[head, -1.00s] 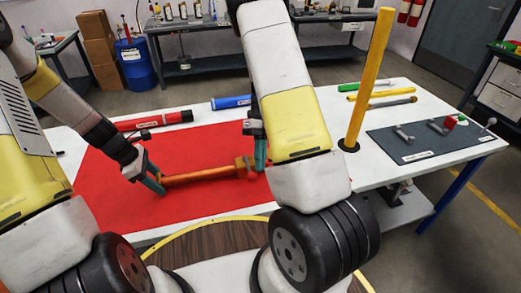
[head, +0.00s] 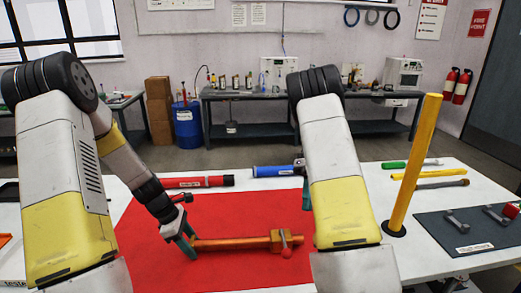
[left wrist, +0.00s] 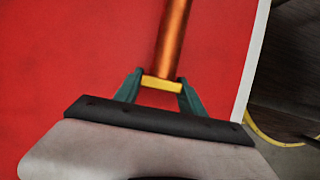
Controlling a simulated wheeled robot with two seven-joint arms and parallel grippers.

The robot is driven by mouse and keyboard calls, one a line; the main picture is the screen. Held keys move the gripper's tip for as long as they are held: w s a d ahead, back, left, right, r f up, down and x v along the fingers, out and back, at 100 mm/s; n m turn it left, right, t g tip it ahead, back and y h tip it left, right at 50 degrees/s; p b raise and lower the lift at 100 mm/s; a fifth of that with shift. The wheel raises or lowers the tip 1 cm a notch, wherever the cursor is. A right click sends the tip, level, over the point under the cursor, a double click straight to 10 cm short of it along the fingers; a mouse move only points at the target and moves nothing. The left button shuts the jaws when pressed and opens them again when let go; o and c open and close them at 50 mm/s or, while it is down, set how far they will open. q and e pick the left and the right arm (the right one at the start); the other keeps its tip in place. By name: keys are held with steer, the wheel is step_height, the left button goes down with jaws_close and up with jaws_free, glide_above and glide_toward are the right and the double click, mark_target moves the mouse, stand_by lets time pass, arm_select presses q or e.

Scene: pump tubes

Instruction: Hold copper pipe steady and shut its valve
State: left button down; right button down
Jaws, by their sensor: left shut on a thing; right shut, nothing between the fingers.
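The copper pipe (head: 235,243) lies left to right over the red mat (head: 225,270). My left gripper (head: 188,245) is shut on its left end; the left wrist view also shows the pipe (left wrist: 173,40) with its end between the teal fingers (left wrist: 161,84). The valve (head: 283,240) is at the pipe's right end. Its lever with a red knob (head: 287,253) lies across the pipe, the knob on the near side. My right gripper (head: 306,195) is shut and empty, behind the valve and apart from it, partly hidden by my right arm.
A red tube (head: 200,182) and a blue tube (head: 275,171) lie at the table's back. A yellow post (head: 415,165) stands right of my right arm. A dark tray (head: 470,240) with small parts is at the right.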

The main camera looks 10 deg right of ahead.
arm_select(q)
steer(key=c, duration=0.6)
jaws_free()
